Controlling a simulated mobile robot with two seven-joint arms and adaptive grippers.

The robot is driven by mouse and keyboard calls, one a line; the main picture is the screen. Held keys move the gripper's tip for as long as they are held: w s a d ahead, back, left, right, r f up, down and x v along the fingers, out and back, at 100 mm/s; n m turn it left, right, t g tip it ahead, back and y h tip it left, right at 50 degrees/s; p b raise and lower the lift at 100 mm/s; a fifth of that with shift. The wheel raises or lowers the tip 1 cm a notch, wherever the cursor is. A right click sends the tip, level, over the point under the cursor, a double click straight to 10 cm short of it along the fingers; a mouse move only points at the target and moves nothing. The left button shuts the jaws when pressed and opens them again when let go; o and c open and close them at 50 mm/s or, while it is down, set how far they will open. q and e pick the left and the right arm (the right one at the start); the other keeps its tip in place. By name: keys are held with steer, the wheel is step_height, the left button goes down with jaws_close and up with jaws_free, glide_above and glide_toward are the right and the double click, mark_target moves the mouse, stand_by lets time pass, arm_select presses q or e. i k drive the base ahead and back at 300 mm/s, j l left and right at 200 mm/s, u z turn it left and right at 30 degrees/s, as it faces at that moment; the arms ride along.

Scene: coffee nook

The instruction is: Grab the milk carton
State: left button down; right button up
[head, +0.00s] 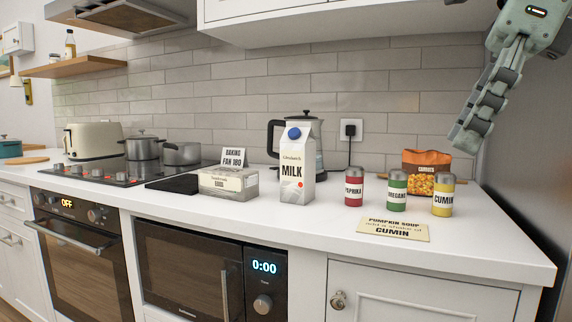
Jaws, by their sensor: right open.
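The milk carton (297,168) stands upright on the white counter in the middle of the head view. It is white and grey with a blue cap and the word MILK. My right gripper (466,138) hangs down from the top right, above the counter's right end. It is open and empty, well to the right of the carton and higher than it. My left gripper is not in view.
A kettle (314,130) stands close behind the carton. Paprika (354,187), oregano (396,191) and cumin (443,195) shakers stand to its right, with an orange bag (427,172) behind. A labelled box (228,184) is to its left. The counter (300,222) in front is clear.

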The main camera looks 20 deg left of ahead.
mark_target(298, 142)
steer(key=i+j, duration=0.3)
steer(key=j, duration=0.2)
steer(key=i+j, duration=0.3)
steer(key=j, duration=0.15)
steer(key=i+j, duration=0.35)
steer(key=j, duration=0.15)
